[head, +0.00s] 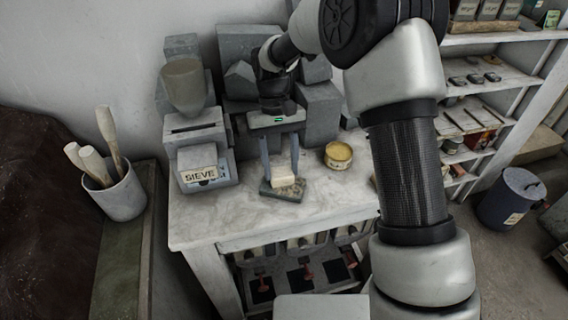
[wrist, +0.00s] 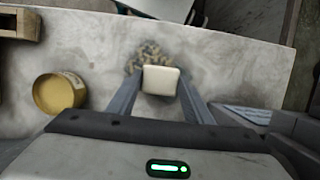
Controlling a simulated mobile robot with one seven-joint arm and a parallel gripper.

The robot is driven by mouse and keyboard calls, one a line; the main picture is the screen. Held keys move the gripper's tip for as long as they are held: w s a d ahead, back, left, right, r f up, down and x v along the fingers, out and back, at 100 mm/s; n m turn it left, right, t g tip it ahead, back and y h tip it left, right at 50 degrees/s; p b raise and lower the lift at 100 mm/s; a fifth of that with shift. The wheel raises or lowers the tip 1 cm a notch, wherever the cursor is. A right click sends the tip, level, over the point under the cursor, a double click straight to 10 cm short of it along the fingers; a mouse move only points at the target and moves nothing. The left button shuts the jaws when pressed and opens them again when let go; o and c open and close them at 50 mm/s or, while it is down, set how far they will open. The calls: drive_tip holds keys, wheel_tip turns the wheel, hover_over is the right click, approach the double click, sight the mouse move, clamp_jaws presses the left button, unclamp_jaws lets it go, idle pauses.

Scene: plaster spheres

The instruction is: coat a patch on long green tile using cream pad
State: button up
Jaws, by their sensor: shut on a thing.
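The cream pad (head: 283,174) is a small pale block between the fingers of my gripper (head: 281,172). My gripper is shut on it and points down over the worktop. In the wrist view the pad (wrist: 160,80) sits between the two finger ends. The long green tile (head: 287,195) lies flat on the worktop directly under the pad. Its top looks mottled in the wrist view (wrist: 149,55), where the pad hides part of it. The pad is at or just above the tile; I cannot tell if they touch.
A round tin with yellow contents (head: 339,155) stands right of the tile on the pale worktop (head: 225,218). A sieve machine (head: 199,150) stands to the left, grey blocks (head: 320,108) behind. A pot of wooden-handled tools (head: 116,190) is farther left. The worktop's front edge is close to the tile.

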drive_tip(key=shift+s+a+f, duration=0.1)
drive_tip(key=shift+a, duration=0.2)
drive_tip(key=shift+w+d, duration=0.25)
drive_tip(key=shift+d, duration=0.6)
drive_tip(key=shift+w+d, duration=0.25)
drive_tip(key=shift+d, duration=0.6)
drive_tip(key=shift+s+a+p, duration=0.15)
drive_tip(key=shift+s+a, duration=0.15)
drive_tip(key=shift+a, duration=0.6)
drive_tip(key=shift+s+a+p, duration=0.15)
drive_tip(key=shift+s+a, duration=0.1)
drive_tip(key=shift+a, duration=0.6)
drive_tip(key=shift+w+d, duration=0.3)
drive_tip(key=shift+d, duration=0.6)
drive_tip(key=shift+w+d, duration=0.25)
drive_tip(key=shift+d, duration=0.6)
drive_tip(key=shift+s+a+r+p, duration=0.25)
drive_tip(key=shift+a+r+p, duration=0.45)
drive_tip(key=shift+a, duration=0.15)
drive_tip(key=shift+f+b, duration=0.45)
drive_tip(key=shift+f, duration=0.25)
